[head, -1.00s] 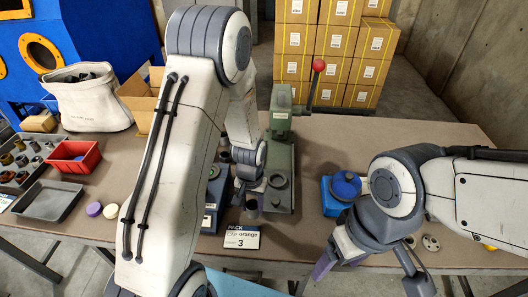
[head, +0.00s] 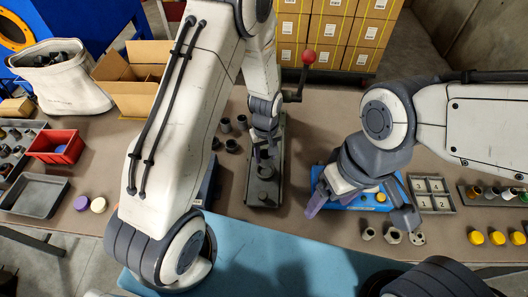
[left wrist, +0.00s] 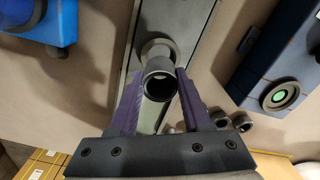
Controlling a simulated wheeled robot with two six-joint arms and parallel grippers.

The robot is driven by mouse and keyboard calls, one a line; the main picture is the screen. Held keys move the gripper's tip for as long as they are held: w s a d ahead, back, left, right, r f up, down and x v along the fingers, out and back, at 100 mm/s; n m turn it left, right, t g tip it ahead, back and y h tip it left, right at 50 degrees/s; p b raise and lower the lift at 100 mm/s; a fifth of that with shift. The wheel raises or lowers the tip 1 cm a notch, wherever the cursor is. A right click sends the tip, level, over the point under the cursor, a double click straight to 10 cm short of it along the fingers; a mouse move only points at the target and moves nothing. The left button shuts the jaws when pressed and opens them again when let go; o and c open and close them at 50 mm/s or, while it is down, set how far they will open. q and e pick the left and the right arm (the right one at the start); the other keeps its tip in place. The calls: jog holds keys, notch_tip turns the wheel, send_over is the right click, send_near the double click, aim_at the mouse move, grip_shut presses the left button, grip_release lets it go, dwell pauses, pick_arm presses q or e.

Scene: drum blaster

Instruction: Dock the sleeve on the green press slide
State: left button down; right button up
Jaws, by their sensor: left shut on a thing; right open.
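My left gripper (head: 262,155) is over the grey-green press slide (head: 264,195). In the left wrist view its purple fingers (left wrist: 158,92) are shut on a dark grey, hollow sleeve (left wrist: 158,84). The sleeve overlaps the round seat (left wrist: 158,48) on the slide in that view; I cannot tell whether they touch. In the head view the gripper mostly hides the sleeve. My right gripper (head: 358,208) is open and empty, with its fingers spread above the near side of a blue fixture (head: 350,202).
Several dark sleeves (head: 225,125) stand left of the slide. The press lever has a red knob (head: 308,57). A dark blue device with a green disc (left wrist: 279,95) lies beside the slide. Yellow caps (head: 476,238) and a grey tray (head: 432,192) lie at right.

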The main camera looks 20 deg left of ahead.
pick_arm(q)
notch_tip(320, 180, down, 4)
jog(key=shift+r+b, duration=0.2)
jog(key=shift+b, duration=0.95)
jog(key=shift+f, duration=0.1)
jog(key=shift+s, duration=0.15)
jog(key=shift+f+b, duration=0.35)
jog(key=shift+f, duration=0.15)
dwell(0.5)
jog(key=c, duration=0.6)
grip_release()
notch_tip(320, 180, up, 11)
jog(key=p, duration=0.9)
